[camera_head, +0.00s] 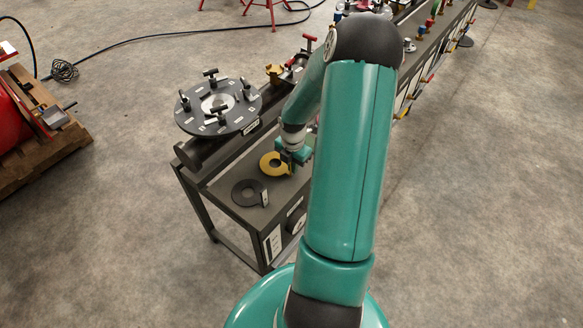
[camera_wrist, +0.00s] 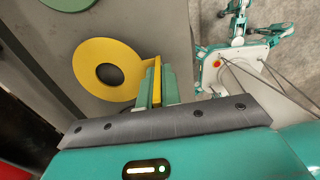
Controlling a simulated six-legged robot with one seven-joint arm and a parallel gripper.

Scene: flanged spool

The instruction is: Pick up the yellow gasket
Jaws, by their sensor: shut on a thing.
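The yellow gasket (camera_head: 271,163) is a flat ring with a central hole and an upright tab, at the near end of the long bench. In the wrist view the yellow gasket (camera_wrist: 88,48) shows large at upper left. My gripper (camera_head: 291,160) is at the gasket's right side. In the wrist view my gripper (camera_wrist: 156,84) has its green fingers shut on the yellow tab. Whether the gasket touches the bench top or is just above it, I cannot tell.
A dark grey gasket (camera_head: 248,193) lies nearer on the bench top (camera_head: 222,186). The round flange (camera_head: 217,106) with several black T-handles stands behind at left. Coloured valves and handles line the bench farther back.

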